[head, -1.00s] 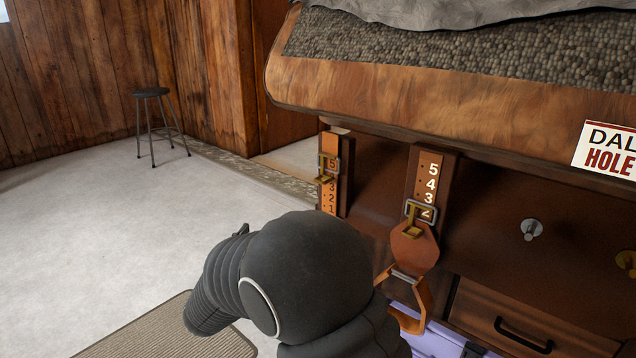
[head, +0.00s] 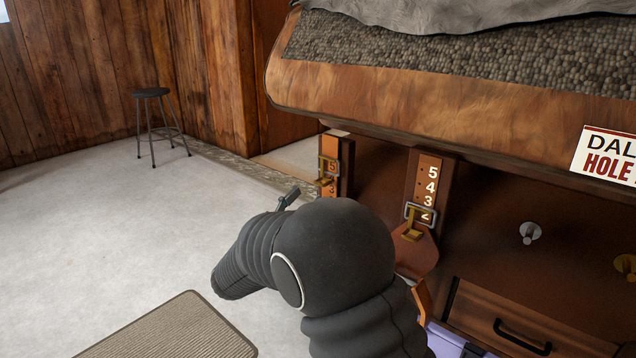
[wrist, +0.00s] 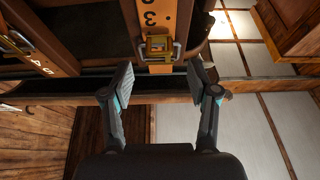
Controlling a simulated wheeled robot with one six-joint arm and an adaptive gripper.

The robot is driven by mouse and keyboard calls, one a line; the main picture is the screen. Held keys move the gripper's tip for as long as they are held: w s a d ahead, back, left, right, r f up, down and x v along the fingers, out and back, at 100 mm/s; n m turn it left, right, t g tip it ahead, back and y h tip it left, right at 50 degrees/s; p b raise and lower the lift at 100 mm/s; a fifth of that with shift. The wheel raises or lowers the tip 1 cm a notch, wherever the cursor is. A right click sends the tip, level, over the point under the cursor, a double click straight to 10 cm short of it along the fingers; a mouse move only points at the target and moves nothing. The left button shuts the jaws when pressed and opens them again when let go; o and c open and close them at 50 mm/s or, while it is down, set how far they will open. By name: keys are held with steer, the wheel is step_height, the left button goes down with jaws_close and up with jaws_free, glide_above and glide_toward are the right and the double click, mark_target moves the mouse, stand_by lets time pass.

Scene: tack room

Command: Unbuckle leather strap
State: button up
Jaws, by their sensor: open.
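The left orange leather strap (head: 330,151), with printed numbers, hangs on a brown upright post. Its brass buckle (head: 326,171) is closed around the strap. In the wrist view, the near strap (wrist: 153,18) and its brass buckle (wrist: 158,47) sit beyond my gripper's fingertips, roughly centred between them. My gripper (wrist: 161,65) is open and empty; no contact with the buckle shows. In the head view, only a bit of my gripper (head: 288,198) shows past my dark arm, below and left of the left buckle. A second numbered strap (head: 428,178) with a buckle (head: 413,222) hangs to the right.
A wooden ledge (head: 400,95) with a woven pad overhangs the straps. A metal peg (head: 530,232) and a drawer (head: 515,325) are at right. A stool (head: 152,95) stands far left. The pale floor (head: 90,240) at left is mostly clear, with a mat (head: 170,330).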

mark_target(318, 184)
steer(key=x, duration=0.5)
steer(key=shift+w+d+r, duration=0.1)
steer(key=shift+w+d, duration=0.1)
steer(key=shift+w, duration=0.1)
steer(key=shift+p, duration=0.3)
steer(key=c, duration=1.1)
